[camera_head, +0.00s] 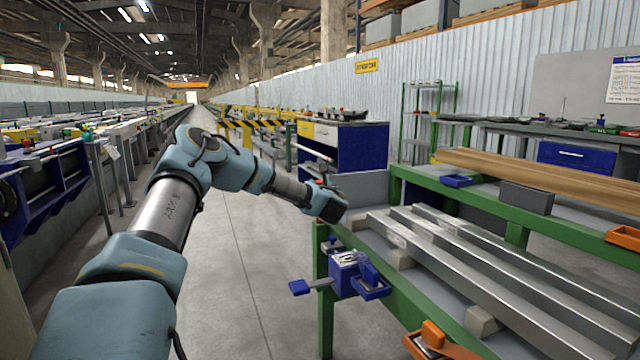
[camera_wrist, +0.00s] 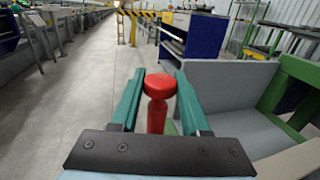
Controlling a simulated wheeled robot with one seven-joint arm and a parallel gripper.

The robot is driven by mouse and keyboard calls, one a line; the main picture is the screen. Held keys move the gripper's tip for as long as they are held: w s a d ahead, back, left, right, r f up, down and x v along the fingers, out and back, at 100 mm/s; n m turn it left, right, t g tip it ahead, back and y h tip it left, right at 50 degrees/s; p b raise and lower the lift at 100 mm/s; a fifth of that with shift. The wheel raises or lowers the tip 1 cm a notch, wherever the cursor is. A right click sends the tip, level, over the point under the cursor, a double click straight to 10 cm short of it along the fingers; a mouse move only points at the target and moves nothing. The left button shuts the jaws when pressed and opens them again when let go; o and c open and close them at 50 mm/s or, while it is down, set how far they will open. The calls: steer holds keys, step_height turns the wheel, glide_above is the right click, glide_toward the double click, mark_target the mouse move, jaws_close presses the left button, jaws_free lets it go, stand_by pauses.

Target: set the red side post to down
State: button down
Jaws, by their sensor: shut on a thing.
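The red side post (camera_wrist: 160,88) stands upright in the wrist view, with a round red cap on top and a narrower red stem below. My gripper (camera_wrist: 159,78) has its two teal fingers on either side of the post, just under and beside the cap, and is shut on it.
Long metal bars (camera_head: 490,270) lie on blocks across the table. A grey upright plate (camera_head: 366,190) stands right of my gripper. The aisle floor (camera_head: 230,250) to the left is clear.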

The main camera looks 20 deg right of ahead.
steer(key=b, duration=0.4)
glide_above(320, 222)
steer(key=w, duration=0.1)
step_height(320, 222, down, 6)
steer(key=shift+w+d+f, duration=0.1)
steer(key=shift+d+f, duration=0.05)
steer(key=shift+f, duration=0.1)
steer(key=shift+c, duration=1.9)
jaws_free()
steer(key=s, duration=0.3)
steer(key=s+a, duration=0.1)
steer(key=s, duration=0.6)
steer(key=shift+s+a+p, duration=0.25)
steer(key=shift+s+p, duration=0.05)
steer(key=shift+s, duration=0.05)
